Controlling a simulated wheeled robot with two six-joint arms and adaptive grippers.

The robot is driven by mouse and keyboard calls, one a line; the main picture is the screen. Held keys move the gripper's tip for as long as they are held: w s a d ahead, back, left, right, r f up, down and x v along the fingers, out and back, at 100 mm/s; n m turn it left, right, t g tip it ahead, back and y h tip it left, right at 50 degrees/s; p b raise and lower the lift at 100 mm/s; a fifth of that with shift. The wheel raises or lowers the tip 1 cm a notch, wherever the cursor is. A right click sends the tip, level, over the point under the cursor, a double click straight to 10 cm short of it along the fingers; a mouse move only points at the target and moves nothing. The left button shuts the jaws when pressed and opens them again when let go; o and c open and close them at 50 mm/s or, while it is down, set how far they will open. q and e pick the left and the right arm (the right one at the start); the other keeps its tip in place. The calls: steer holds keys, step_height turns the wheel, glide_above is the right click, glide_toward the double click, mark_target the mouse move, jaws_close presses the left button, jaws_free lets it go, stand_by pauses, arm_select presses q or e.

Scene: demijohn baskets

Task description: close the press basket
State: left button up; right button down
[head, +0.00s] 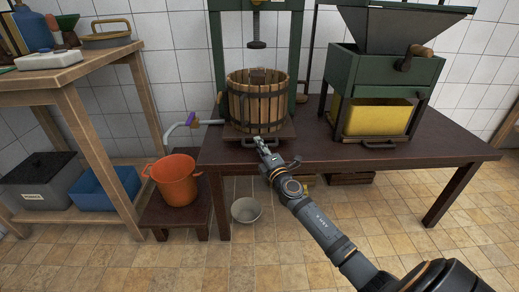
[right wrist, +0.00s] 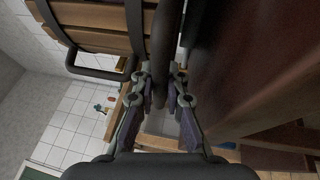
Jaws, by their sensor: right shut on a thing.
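The press basket (head: 257,105) of wooden slats with dark hoops stands upright on the press tray (head: 287,130), under the screw of the green press frame (head: 217,55). Its near slats and a dark loop-shaped handle also show in the right wrist view (right wrist: 100,42). My right gripper (head: 261,142) is at the tray's front edge, below the basket. In the right wrist view its fingers are shut on a dark bar (right wrist: 167,45), which looks like a handle at the tray front. I cannot tell whether the basket's hoops are fastened. My left gripper is not in view.
A green crusher (head: 385,75) with a yellow bin (head: 377,118) stands on the right of the dark table (head: 440,150). An orange pot (head: 176,180) sits on a low stool below the spout at left. A grey bowl (head: 246,210) is on the floor. A wooden shelf (head: 75,75) stands left.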

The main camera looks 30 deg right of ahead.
steer(key=c, duration=1.3)
jaws_free()
steer(key=shift+c, duration=0.2)
steer(key=shift+s, duration=0.1)
steer(key=s+a+f, duration=0.1)
steer(key=s+f, duration=0.1)
steer(key=s, duration=0.9)
steer(key=shift+s+a, duration=0.15)
steer(key=shift+s, duration=0.2)
